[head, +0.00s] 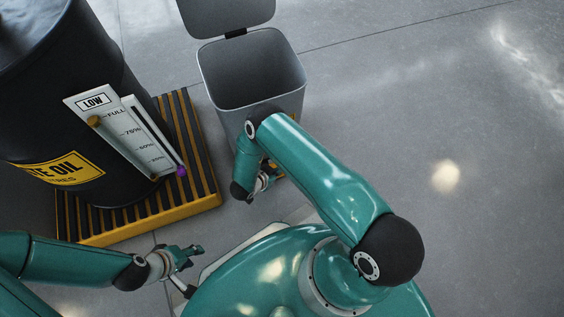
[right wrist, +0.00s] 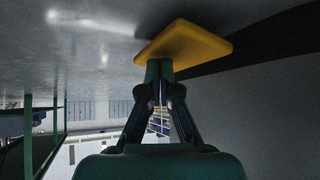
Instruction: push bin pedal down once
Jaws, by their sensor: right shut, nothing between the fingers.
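The grey bin (head: 252,75) stands at the top centre of the head view. Its lid (head: 227,15) is swung up and back, and its inside looks empty. The yellow pedal (right wrist: 186,45) fills the upper middle of the right wrist view, which looks upside down; in the head view it is mostly hidden behind my right arm. My right gripper (right wrist: 160,68) is shut and empty, its fingertips at the pedal and seemingly touching it. It also shows in the head view (head: 268,182), low at the bin's front. My left gripper (head: 190,257) is away from the bin, its fingers too small to judge.
A black oil drum (head: 110,75) with a level gauge (head: 122,133) stands on a yellow-edged slatted pallet (head: 205,165) left of the bin. The grey floor (head: 450,110) to the right is clear.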

